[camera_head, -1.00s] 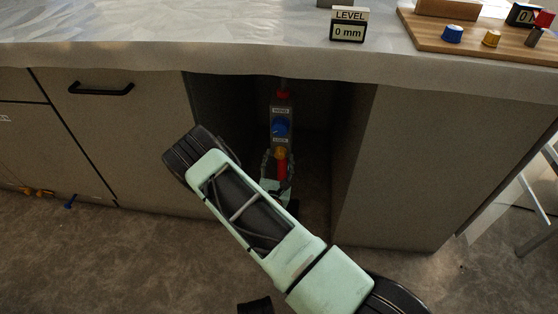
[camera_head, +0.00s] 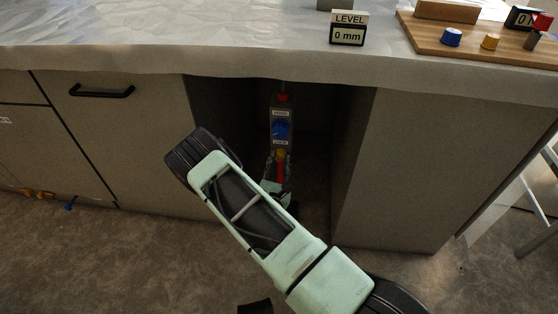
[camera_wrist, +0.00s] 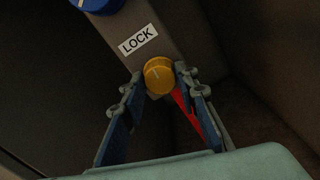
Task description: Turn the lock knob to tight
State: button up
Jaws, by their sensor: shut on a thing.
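The lock knob is a yellow knob (camera_wrist: 158,75) with a pale pointer line, just below a white LOCK label (camera_wrist: 138,39) on a grey panel in the wrist view. My gripper (camera_wrist: 158,82) has one finger on each side of the knob and is shut on it. In the head view the yellow knob (camera_head: 281,154) shows small, under the LOCK label inside the open cabinet bay, with my gripper (camera_head: 279,160) at it. The "tight" mark cannot be seen.
A blue knob (camera_head: 281,129) sits above the lock knob on the same panel. A red part (camera_wrist: 188,112) lies below, behind the right finger. Cabinet walls (camera_head: 352,150) close in on both sides. A LEVEL display (camera_head: 348,33) on the counter reads 0 mm.

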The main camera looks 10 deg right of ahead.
jog(key=m+p, duration=0.2)
jog(key=m, duration=0.4)
jog(key=m+p, duration=0.1)
jog(key=m, duration=0.4)
jog(key=shift+p, duration=0.4)
jog(key=m+p, duration=0.1)
jog(key=m, duration=0.4)
jog(key=shift+m, duration=0.4)
jog(key=m, duration=0.6)
jog(key=shift+f, duration=0.1)
jog(key=o, duration=1.1)
jog(key=shift+o, duration=0.2)
jog(key=shift+s, duration=0.1)
